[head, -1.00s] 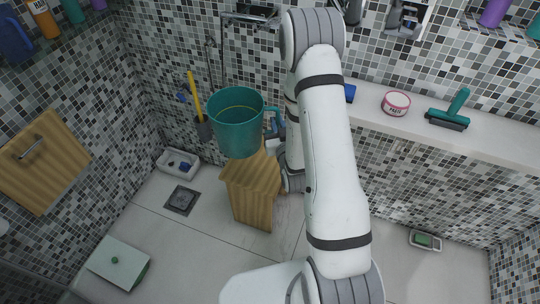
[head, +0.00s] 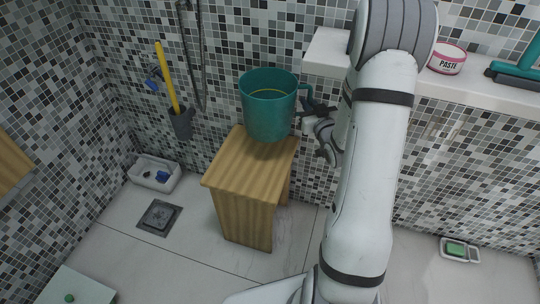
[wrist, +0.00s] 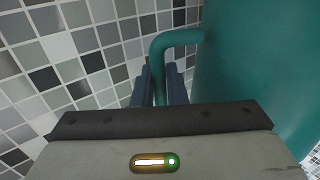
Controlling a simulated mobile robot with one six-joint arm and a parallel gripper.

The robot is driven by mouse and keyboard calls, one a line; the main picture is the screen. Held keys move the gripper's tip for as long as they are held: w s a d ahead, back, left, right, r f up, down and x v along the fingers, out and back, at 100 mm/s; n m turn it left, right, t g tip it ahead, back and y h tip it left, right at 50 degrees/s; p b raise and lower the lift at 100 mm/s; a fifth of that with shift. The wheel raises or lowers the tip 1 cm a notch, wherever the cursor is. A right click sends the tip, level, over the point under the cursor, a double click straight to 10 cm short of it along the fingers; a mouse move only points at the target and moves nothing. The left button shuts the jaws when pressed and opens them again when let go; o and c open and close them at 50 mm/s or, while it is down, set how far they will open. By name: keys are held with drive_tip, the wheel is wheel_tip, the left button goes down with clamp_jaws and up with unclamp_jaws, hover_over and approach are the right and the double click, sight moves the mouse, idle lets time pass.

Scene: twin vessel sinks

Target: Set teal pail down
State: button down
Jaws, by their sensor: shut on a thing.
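The teal pail (head: 268,112) is upright at the back part of the wooden stool (head: 240,176) in the head view. I cannot tell whether its base touches the stool top or hangs just above it. My gripper (head: 308,108) is at the pail's right side, shut on its handle. In the wrist view the teal pail (wrist: 262,70) fills the right side, and its handle runs down between the two dark fingers of my gripper (wrist: 165,86). The pail's inside is only partly seen.
A ledge (head: 480,92) on the right holds a paste tub (head: 446,58) and a teal squeegee (head: 520,66). A yellow-handled brush (head: 168,80) hangs on the wall at left. A white tray (head: 155,173) and a drain (head: 159,217) are on the floor. The stool's front top is bare.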

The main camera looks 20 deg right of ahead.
drive_tip(key=shift+w+d+f, duration=0.1)
drive_tip(key=shift+d+f, duration=0.25)
drive_tip(key=shift+f, duration=0.05)
wheel_tip(320, 180, down, 10)
drive_tip(key=b, duration=0.4)
drive_tip(key=shift+w+b, duration=0.1)
drive_tip(key=shift+b, duration=0.2)
drive_tip(key=shift+f, duration=0.1)
drive_tip(key=c, duration=1.5)
unclamp_jaws()
drive_tip(key=shift+o, duration=0.2)
